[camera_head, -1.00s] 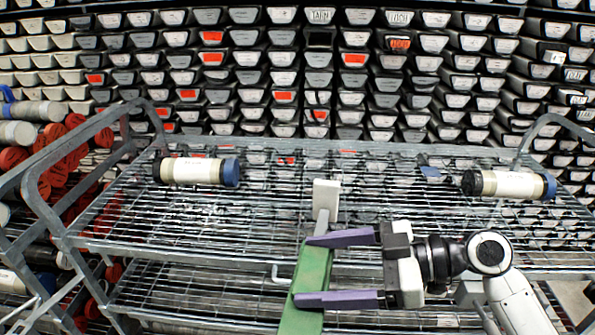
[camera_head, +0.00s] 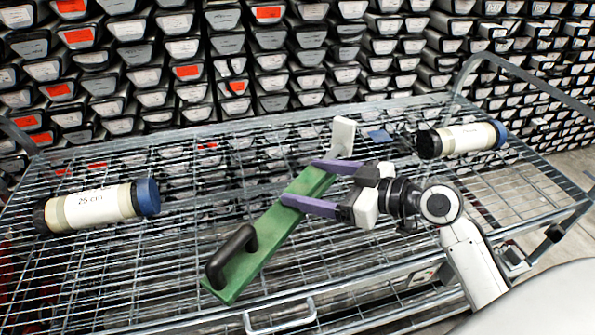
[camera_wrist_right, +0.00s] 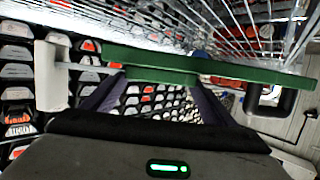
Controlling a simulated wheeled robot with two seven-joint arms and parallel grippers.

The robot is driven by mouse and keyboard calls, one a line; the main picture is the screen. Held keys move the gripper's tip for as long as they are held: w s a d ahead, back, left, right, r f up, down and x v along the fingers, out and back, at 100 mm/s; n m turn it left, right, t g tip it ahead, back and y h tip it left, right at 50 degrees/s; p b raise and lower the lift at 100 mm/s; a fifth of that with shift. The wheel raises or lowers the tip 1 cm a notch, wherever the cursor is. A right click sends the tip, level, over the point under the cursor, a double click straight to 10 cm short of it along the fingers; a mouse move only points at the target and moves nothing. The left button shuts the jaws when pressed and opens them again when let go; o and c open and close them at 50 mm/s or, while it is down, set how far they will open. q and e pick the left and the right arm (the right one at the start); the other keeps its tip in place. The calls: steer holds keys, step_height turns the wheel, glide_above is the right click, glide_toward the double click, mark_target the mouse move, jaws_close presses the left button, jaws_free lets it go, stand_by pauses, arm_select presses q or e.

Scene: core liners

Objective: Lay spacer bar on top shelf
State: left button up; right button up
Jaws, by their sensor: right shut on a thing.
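The spacer bar (camera_head: 268,240) is a green bar with a black handle (camera_head: 232,255) near its front end and a white block (camera_head: 343,135) at its far end. My right gripper (camera_head: 299,182) is shut on the bar's middle part with its purple fingers. The bar lies diagonally over the wire top shelf (camera_head: 250,125); I cannot tell whether it touches the wires. In the right wrist view the bar (camera_wrist_right: 190,64) runs across between the fingers, with the white block at left and the handle at right. My left gripper is not in view.
A cream core liner marked 25 cm (camera_head: 90,207) lies on the shelf at left. Another core liner (camera_head: 465,139) lies at the back right, with a small blue piece (camera_head: 379,136) beside it. Racks of labelled trays stand behind. Bare wire mesh separates the bar from the left liner.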

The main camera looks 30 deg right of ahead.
steer(key=w+d+m+h, duration=0.1)
steer(key=w+d, duration=0.1)
steer(key=w+d+m+t+h, duration=0.1)
steer(key=w+d+m+h, duration=0.1)
steer(key=w+d+m+t+h, duration=0.1)
steer(key=w+d+h, duration=0.1)
steer(key=shift+r+m, duration=0.3)
steer(key=shift+m, duration=0.1)
steer(key=w+d+r+m+h, duration=0.2)
steer(key=w+d+m+h, duration=0.1)
steer(key=w+h, duration=0.1)
steer(key=f, duration=0.9)
steer(key=shift+s+d+f, duration=0.25)
steer(key=o, duration=1.5)
steer(key=shift+s+f, duration=0.1)
steer(key=shift+f, duration=0.05)
steer(key=shift+o, duration=0.2)
steer(key=v, duration=1.2)
steer(key=shift+a, duration=0.2)
